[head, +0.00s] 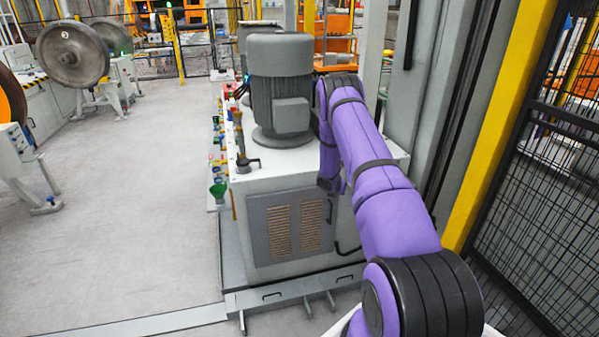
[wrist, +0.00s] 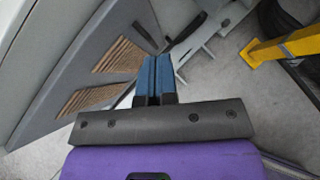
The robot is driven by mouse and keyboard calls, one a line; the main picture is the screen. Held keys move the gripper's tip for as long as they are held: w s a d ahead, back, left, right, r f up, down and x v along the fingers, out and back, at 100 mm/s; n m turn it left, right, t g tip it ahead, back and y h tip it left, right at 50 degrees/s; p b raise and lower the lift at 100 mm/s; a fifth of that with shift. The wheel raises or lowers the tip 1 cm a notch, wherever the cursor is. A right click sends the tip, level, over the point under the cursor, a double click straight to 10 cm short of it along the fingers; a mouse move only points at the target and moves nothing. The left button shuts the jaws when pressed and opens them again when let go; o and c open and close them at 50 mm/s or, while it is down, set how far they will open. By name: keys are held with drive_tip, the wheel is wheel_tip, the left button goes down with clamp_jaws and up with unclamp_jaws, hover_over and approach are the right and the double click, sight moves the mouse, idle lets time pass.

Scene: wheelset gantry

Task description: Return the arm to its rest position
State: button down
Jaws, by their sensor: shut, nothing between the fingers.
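My arm, in purple sleeves, reaches forward from the lower right of the head view and bends down beside the grey motor cabinet. My gripper (wrist: 154,80) shows in the wrist view with its two blue fingers together and nothing between them. In the head view the gripper's fingers cannot be made out; the end of my arm hangs close to the cabinet's right front side. In the wrist view the fingers point toward the vented cabinet door (wrist: 85,75) and the floor beside it.
The grey cabinet (head: 340,215) with a large motor (head: 281,90) on top stands close to my arm. A yellow post (head: 505,110) and black mesh fence (head: 545,200) stand at the right. A wheelset (head: 73,54) stands at the far left. The floor (head: 130,210) at left is clear.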

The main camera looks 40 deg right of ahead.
drive_tip(key=a+r+m+h, duration=0.1)
drive_tip(key=a+r+m, duration=0.25)
drive_tip(key=r, duration=0.85)
drive_tip(key=a+r+m, duration=0.3)
drive_tip(key=a+r, duration=0.1)
drive_tip(key=r, duration=0.7)
drive_tip(key=a+r+m+h, duration=0.1)
drive_tip(key=a+r+m, duration=0.3)
drive_tip(key=r, duration=0.8)
drive_tip(key=s+a+r+m+y, duration=0.4)
drive_tip(key=s+a+r+m, duration=0.5)
drive_tip(key=s+a+r, duration=1)
drive_tip(key=s+a+f+m+y, duration=0.1)
drive_tip(key=s+a+m+y, duration=0.3)
drive_tip(key=s+a, duration=1.4)
drive_tip(key=shift+s+f+t+y, duration=0.3)
drive_tip(key=shift+s+t+y, duration=0.1)
drive_tip(key=shift+s+y, duration=0.6)
drive_tip(key=shift+w, duration=0.2)
